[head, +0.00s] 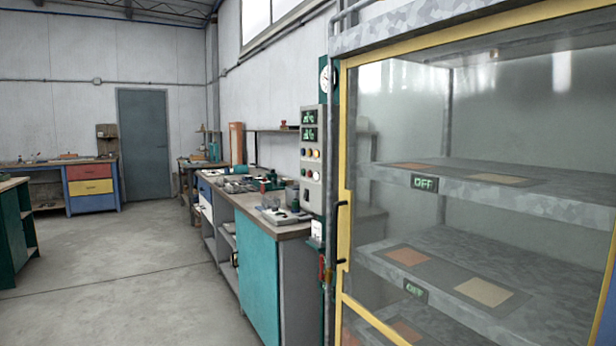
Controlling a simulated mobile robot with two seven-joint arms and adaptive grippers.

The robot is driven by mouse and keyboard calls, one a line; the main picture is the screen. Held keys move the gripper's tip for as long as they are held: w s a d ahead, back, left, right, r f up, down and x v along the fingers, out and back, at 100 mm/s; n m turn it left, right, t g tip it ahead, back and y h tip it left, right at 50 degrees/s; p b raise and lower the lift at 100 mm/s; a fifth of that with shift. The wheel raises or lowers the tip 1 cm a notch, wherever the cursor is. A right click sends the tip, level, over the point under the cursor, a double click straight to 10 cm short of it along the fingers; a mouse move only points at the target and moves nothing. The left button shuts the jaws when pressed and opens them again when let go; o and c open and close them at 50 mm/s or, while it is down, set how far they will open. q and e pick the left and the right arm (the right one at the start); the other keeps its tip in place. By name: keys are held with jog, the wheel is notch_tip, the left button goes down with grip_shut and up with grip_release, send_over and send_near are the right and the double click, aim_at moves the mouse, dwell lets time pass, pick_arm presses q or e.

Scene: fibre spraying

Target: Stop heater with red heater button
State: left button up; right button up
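A grey control panel (312,188) is mounted upright beside the tall glass-fronted cabinet (343,180), right of the picture's middle. It has two dark displays (309,125) with green digits, too small to read. Below them are small round buttons, some reddish and some yellow or pale; which one is the red heater button I cannot tell for sure. Inside the cabinet, two green displays on the shelf edges read OFF, one on the upper shelf (424,183) and one on the lower shelf (415,291). Neither of my grippers is in view.
A workbench (256,270) with teal doors and tools on top runs left of the panel. The cabinet's yellow-framed door is shut, with a black handle (341,232). Open concrete floor (130,270) lies to the left. A grey door (144,145) is at the back.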

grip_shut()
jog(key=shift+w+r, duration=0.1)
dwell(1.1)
